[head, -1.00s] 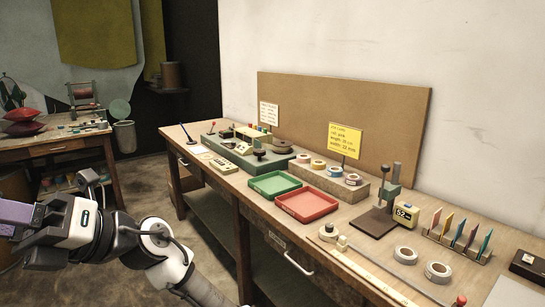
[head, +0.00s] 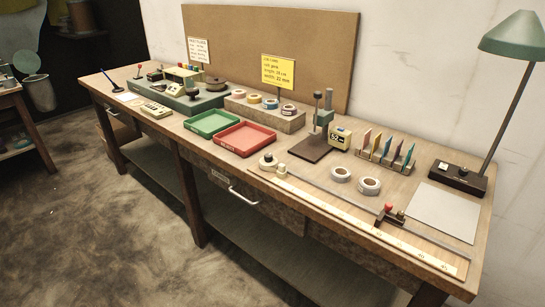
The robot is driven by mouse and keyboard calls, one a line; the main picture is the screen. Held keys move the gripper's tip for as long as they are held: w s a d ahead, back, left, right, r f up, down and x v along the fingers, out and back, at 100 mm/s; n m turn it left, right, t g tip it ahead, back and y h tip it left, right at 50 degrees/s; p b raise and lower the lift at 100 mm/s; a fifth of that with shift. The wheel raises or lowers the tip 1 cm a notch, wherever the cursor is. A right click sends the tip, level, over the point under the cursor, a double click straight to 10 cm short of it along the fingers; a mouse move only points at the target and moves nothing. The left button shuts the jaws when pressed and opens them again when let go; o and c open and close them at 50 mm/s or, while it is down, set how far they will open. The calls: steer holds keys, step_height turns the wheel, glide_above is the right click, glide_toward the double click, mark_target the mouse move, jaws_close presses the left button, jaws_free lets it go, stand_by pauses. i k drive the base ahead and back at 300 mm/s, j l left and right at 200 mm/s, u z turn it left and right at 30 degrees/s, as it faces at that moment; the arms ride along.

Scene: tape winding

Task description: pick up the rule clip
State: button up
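A long pale rule (head: 345,217) lies along the front edge of the workbench, with a thin metal rail (head: 340,190) behind it. A small dark clip-like piece with a red knob (head: 387,210) sits on the rail toward the right end; it looks like the rule clip, though it is too small to be certain. A cream round piece with a knob (head: 268,162) stands at the rule's left end. My gripper is not in view now.
Two tape rolls (head: 369,186) lie just behind the rail. A green tray (head: 212,123) and a red tray (head: 245,138) are to the left. A small press (head: 318,130), a rack of coloured cards (head: 386,150) and a lamp (head: 514,40) stand behind. A grey sheet (head: 445,212) lies at right.

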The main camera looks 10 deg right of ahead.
mark_target(281, 173)
steer(key=i+l, duration=0.15)
steer(key=l, duration=0.2)
steer(key=i+l+u, duration=0.1)
steer(key=l, duration=0.25)
steer(key=i+l, duration=0.1)
steer(key=l, duration=0.25)
steer(key=i, duration=0.55)
